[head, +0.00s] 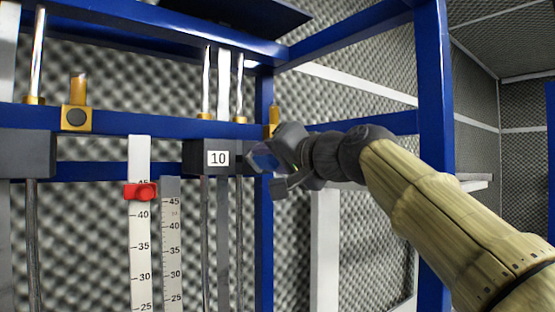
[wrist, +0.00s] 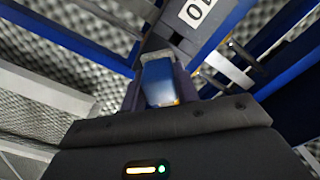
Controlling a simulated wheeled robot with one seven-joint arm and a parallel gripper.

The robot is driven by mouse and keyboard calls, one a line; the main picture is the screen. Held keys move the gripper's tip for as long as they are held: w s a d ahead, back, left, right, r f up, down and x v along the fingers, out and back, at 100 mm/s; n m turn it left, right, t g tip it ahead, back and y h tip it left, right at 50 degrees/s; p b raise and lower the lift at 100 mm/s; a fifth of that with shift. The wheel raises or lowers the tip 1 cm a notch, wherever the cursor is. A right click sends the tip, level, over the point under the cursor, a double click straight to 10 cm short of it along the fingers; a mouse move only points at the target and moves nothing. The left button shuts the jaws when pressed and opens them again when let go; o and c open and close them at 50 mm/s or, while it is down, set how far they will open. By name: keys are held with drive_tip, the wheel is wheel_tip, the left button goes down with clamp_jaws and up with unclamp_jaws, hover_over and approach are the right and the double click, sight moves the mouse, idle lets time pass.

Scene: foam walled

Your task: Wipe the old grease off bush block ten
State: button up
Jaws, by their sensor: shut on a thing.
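Bush block ten (head: 195,158) is a dark grey block with a white label reading 10, with upright rods passing at it, in the head view. In the wrist view the block (wrist: 222,22) is at the top, its label upside down. My gripper (head: 268,168) is just right of the block, in front of the blue post. I cannot tell whether the blue thing touches the block. Grease on the block cannot be made out.
A blue frame (head: 435,130) surrounds the rods, with its right post near my arm. A white scale with a red slider (head: 141,191) and a grey scale (head: 171,245) stand left of the block. Brass fittings (head: 77,117) sit on the crossbar. Foam walls lie behind.

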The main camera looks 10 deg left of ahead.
drive_tip(key=shift+s+a, duration=1)
drive_tip(key=shift+s, duration=0.15)
drive_tip(key=shift+s+d+f+b, duration=0.1)
drive_tip(key=shift+s+d+b, duration=0.15)
drive_tip(key=shift+d+b, duration=0.15)
drive_tip(key=b+v, duration=0.2)
drive_tip(key=v, duration=0.3)
drive_tip(key=shift+a, duration=0.1)
